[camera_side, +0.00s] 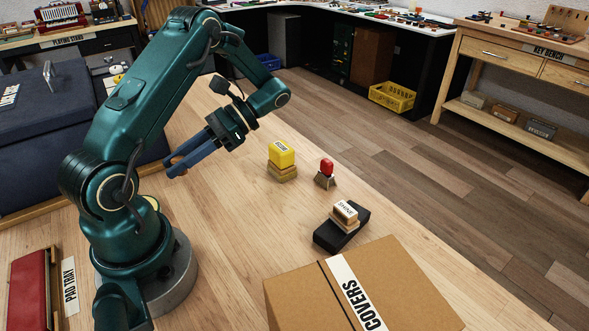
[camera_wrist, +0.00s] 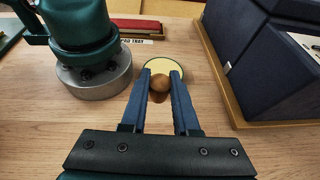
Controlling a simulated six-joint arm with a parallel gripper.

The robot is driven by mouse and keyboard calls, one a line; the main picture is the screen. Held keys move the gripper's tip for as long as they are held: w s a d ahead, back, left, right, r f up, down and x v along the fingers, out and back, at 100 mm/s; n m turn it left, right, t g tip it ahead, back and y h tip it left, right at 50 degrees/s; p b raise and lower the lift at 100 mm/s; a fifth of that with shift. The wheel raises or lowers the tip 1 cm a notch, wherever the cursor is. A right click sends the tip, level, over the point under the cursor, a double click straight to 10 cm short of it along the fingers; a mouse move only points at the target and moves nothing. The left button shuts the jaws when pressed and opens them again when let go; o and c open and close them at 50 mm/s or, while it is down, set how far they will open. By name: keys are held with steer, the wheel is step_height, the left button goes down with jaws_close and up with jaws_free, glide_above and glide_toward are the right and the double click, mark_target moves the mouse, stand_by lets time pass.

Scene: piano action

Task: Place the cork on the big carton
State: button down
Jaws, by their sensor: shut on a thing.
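My gripper (camera_side: 172,165) has blue fingers and is raised over the left part of the wooden bench. In the wrist view, my gripper (camera_wrist: 161,78) is shut on a small brown rounded piece, which I take for the cork (camera_wrist: 160,84). It sits between the fingertips. The big carton (camera_side: 412,275) is a closed brown cardboard box with a dark seam and a white "COVERS" label. It stands at the front right of the bench in the side view, well away from my gripper, with nothing on its visible top.
A yellow block (camera_side: 281,154), a red-topped piece (camera_side: 326,168) and a black block (camera_side: 341,233) with a labelled "SHINE" piece stand behind the carton. A cream disc (camera_wrist: 153,67) lies beyond the fingertips. A dark blue padded structure (camera_wrist: 265,70) rises at right in the wrist view.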

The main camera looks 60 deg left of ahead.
steer(key=w+d+r+n+t+h, duration=0.1)
steer(key=d+n+h, duration=0.55)
steer(key=d, duration=0.35)
steer(key=w+d+r+n+t+h, duration=0.4)
steer(key=w+d+r, duration=0.1)
steer(key=d+r, duration=0.35)
steer(key=w+d+r+n+t+h, duration=0.3)
steer(key=w+d+r+n+t, duration=0.15)
steer(key=d+r, duration=0.4)
steer(key=g, duration=0.1)
glide_above(361, 304)
steer(key=shift+m, duration=0.3)
step_height(361, 304, down, 7)
steer(key=shift+f, duration=2.1)
steer(key=shift+f, duration=0.1)
steer(key=c, duration=0.7)
jaws_free()
steer(key=shift+o, duration=0.2)
